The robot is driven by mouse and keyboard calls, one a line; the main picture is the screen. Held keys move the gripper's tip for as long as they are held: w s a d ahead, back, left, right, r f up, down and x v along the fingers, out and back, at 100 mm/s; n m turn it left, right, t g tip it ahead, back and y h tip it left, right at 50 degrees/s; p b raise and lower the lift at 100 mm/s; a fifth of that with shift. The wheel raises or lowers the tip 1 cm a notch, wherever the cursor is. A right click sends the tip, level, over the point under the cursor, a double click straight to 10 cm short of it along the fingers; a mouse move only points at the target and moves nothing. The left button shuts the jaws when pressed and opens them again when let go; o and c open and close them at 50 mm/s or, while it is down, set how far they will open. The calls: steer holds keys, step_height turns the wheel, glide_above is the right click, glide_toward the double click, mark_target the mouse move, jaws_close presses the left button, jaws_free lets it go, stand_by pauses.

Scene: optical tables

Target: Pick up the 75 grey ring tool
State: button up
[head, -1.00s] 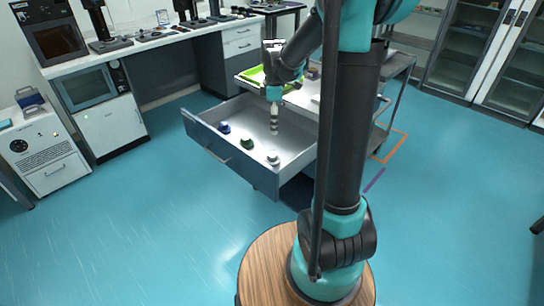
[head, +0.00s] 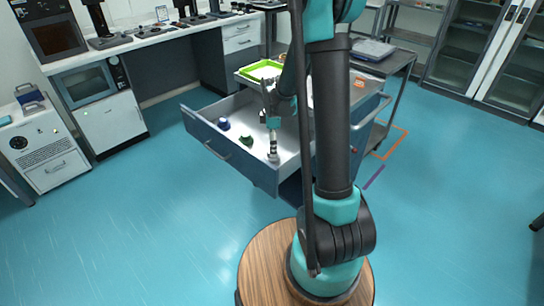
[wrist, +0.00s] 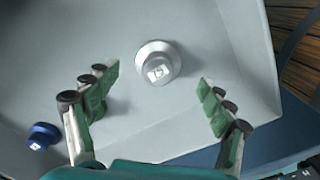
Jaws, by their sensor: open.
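The grey ring tool (wrist: 158,63) stands on the drawer floor in the wrist view, round with a stepped rim and a pale square label on top, its marking too blurred to read surely. It also shows in the head view (head: 273,158), near the drawer's front right corner. My gripper (wrist: 159,76) is open, with its green-padded fingers apart on either side of the tool's near part and nothing between them held. In the head view my gripper (head: 272,147) points down just above the tool and partly covers it.
The open drawer (head: 235,161) has raised walls close around the tool. A blue tool (head: 224,124) and a green tool (head: 246,141) stand to its left; the blue one also shows in the wrist view (wrist: 42,136). A green tray (head: 262,69) lies on the top behind.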

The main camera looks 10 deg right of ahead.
mark_target(274, 160)
steer(key=shift+w+a+f, duration=0.1)
steer(key=shift+f, duration=1.1)
steer(key=shift+a+f, duration=0.1)
steer(key=shift+f, duration=1.1)
steer(key=c, duration=1.3)
